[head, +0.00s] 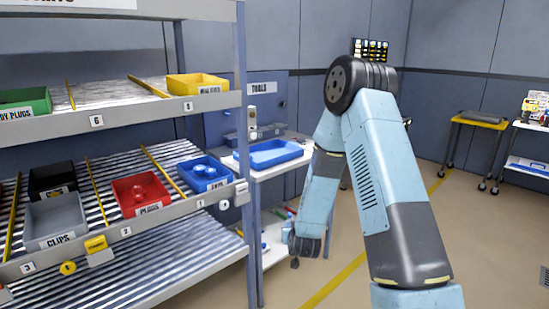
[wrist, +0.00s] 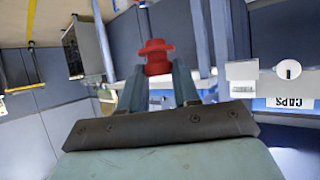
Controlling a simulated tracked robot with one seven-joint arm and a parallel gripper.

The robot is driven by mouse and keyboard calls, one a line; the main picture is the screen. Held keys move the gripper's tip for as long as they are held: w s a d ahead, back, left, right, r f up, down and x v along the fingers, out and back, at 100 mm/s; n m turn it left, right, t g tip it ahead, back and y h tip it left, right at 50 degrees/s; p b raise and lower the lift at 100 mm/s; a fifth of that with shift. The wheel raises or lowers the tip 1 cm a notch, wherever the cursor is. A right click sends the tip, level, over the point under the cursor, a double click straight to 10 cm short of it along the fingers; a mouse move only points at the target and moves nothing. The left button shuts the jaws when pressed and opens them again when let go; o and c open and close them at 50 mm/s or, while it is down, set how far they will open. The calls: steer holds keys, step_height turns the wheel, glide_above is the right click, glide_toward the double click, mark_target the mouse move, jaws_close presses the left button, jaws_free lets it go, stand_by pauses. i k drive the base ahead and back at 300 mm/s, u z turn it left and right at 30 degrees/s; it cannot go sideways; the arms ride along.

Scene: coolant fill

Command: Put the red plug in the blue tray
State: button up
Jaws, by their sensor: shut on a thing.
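The red plug (wrist: 157,52) is held between the two fingertips of my gripper (wrist: 158,72) in the wrist view. Its flanged top stands clear beyond the fingers. The blue tray (head: 270,160) lies on a white-topped bench between the shelf rack and my arm in the head view; it looks empty. My arm bends down at the elbow, and its wrist end hangs low, to the right of and below the tray. The plug cannot be made out in the head view.
A shelf rack at left holds a red plugs bin (head: 140,193), a blue caps bin (head: 205,174), a grey clips bin (head: 56,219) and a yellow bin (head: 197,86). The rack's upright post (head: 248,200) stands close left of the bench. Open floor lies to the right.

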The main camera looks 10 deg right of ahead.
mark_target(278, 153)
steer(key=u, duration=0.05)
steer(key=i, duration=0.85)
steer(key=z, duration=0.2)
